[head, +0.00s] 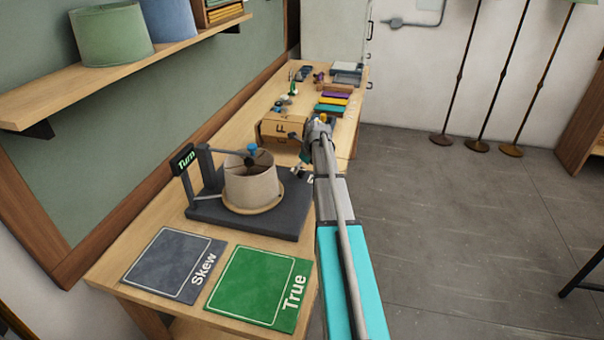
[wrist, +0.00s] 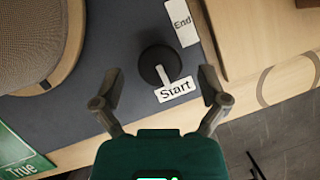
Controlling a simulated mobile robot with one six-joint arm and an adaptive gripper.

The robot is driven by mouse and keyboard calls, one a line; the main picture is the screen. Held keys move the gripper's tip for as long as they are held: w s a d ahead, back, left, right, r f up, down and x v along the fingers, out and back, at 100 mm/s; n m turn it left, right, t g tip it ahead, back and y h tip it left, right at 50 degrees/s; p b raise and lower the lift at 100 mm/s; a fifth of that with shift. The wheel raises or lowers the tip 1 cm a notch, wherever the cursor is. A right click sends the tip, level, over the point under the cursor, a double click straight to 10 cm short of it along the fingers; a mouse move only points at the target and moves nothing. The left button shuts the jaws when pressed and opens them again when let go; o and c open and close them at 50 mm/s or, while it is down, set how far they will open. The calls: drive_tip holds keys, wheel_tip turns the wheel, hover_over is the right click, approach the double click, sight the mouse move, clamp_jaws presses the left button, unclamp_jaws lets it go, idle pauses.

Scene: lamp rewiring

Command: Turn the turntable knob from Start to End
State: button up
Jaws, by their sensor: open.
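The turntable knob (wrist: 150,60) is round and black with a white pointer bar, on the dark grey base (wrist: 100,100). Its pointer is at the Start label (wrist: 175,90). The End label (wrist: 183,22) lies farther up and right in the wrist view. In the head view my gripper (head: 305,155) is at the right side of the turntable base (head: 210,210), and the knob is hidden there. A beige lampshade (head: 248,185) stands on the round wooden turntable (head: 262,208).
Skew (head: 172,265) and True (head: 255,285) mats lie in front. The floor to the right is free near the bench.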

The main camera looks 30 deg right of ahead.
drive_tip(key=shift+w+a+f+b, duration=0.1)
drive_tip(key=shift+w+f+b, duration=0.1)
drive_tip(key=shift+f+b, duration=0.25)
drive_tip(key=shift+f, duration=0.1)
